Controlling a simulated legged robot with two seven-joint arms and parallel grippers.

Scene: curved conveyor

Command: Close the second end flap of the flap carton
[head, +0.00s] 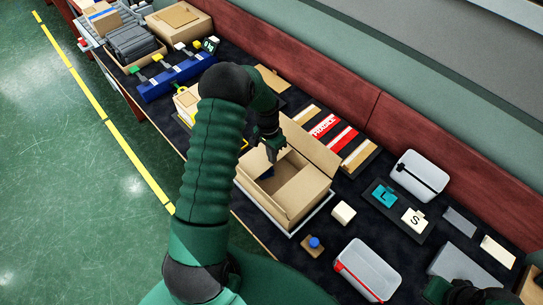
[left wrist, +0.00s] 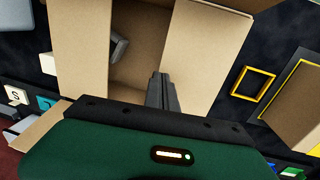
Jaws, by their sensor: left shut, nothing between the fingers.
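The flap carton (head: 290,205) is a brown box, open at the top, with much of its inside showing. A wide flap (head: 312,150) stands up and leans outward along its back right side. My left gripper (head: 270,157) is shut and empty, fingers pointing down at the carton's far left end. In the left wrist view, its closed fingers (left wrist: 162,88) are over the opening, beside a broad cardboard panel (left wrist: 207,60); contact cannot be told. A small grey object (left wrist: 118,47) shows inside the carton. At the bottom right, the end of my right arm (head: 462,292) shows; its fingers cannot be made out.
The carton rests on a pale tray (head: 262,207). A yellow-edged box (head: 187,102) stands beyond my arm.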

